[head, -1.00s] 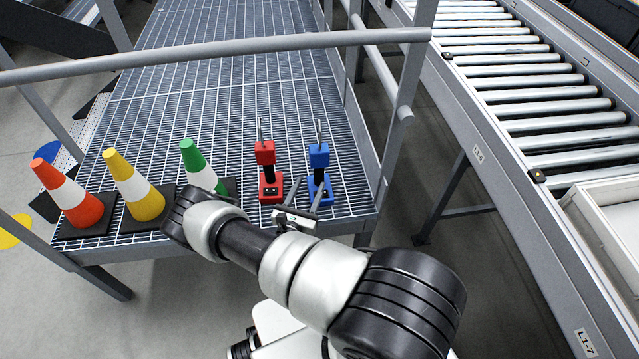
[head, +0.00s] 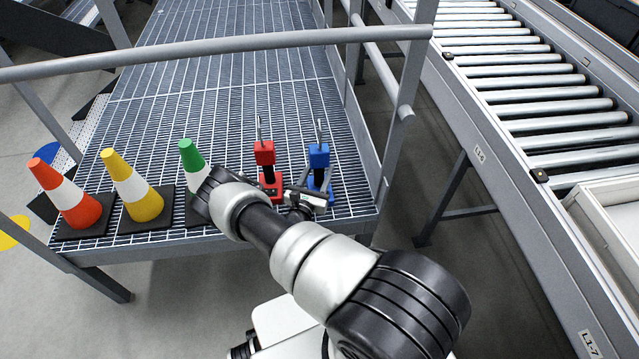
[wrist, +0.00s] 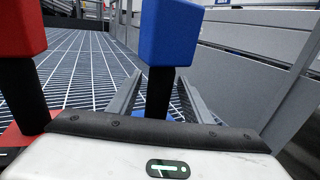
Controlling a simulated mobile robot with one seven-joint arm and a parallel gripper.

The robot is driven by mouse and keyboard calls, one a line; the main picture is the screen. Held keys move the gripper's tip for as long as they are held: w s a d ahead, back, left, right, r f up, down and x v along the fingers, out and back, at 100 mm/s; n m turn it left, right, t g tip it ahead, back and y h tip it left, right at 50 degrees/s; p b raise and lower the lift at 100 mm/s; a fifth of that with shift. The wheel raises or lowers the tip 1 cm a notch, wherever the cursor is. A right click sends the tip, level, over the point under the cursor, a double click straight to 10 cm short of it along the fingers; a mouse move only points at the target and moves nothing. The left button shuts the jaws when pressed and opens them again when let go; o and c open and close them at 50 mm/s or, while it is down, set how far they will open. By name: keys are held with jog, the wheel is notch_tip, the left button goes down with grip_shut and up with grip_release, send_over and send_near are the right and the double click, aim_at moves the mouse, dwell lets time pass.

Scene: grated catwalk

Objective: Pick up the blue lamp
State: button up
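The blue lamp (head: 319,155) stands upright on the grating. It has a blue block head, a thin black post, a blue base and a grey rod on top. My gripper (head: 315,183) is low at its post, in front of the base, partly hiding the base. In the wrist view, my gripper's (wrist: 157,88) two grey fingers are apart, one on each side of the black post of the blue lamp (wrist: 175,32). Gaps show beside the post. I cannot tell how far past the post the fingertips reach.
A similar red lamp (head: 265,153) stands close on the left, and it also fills the left of the wrist view (wrist: 20,28). Green (head: 192,158), yellow (head: 130,185) and orange (head: 65,193) cones stand farther left. A grey handrail (head: 215,50) crosses above. A roller conveyor (head: 545,105) is at right.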

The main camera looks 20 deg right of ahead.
grip_shut()
